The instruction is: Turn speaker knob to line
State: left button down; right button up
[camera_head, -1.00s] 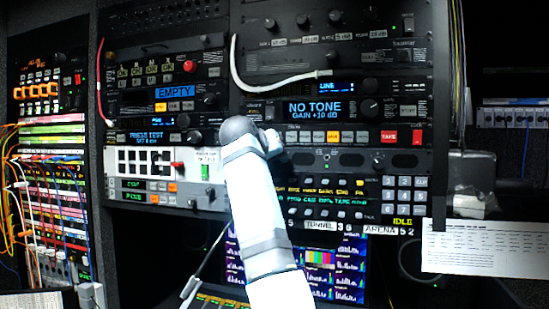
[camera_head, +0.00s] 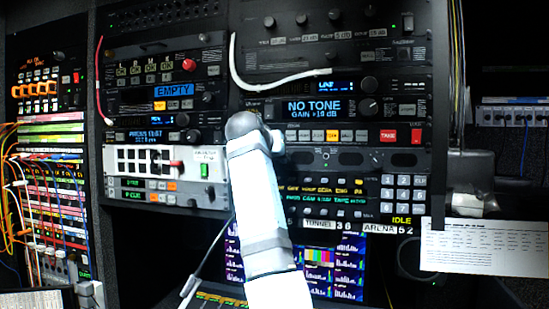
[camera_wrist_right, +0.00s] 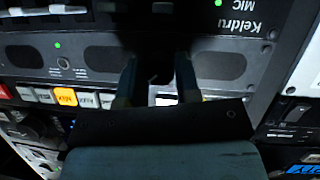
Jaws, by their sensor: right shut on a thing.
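The speaker panel (camera_head: 350,158) is a dark rack unit with oval grilles, under the row of buttons in the head view. It shows upside down in the right wrist view (camera_wrist_right: 150,45). My right gripper (camera_wrist_right: 158,82) is at this panel between two grilles, its fingers on either side of a dark knob (camera_wrist_right: 160,75). The gripper is shut on the knob, which is mostly hidden and too dark to read its pointer. In the head view my white right arm covers the knob and most of the gripper. My left gripper is not in view.
Above the panel are a blue NO TONE display (camera_head: 318,108), an orange button (camera_head: 332,136) and a red TAKE button (camera_head: 388,136). A white cable (camera_head: 270,88) hangs above the arm. A keypad (camera_head: 403,195) and a paper sheet (camera_head: 484,248) are at the right.

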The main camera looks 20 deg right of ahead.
jog(key=o, duration=0.9)
jog(key=shift+b+v, duration=1.85)
jog(key=shift+v, duration=5.05)
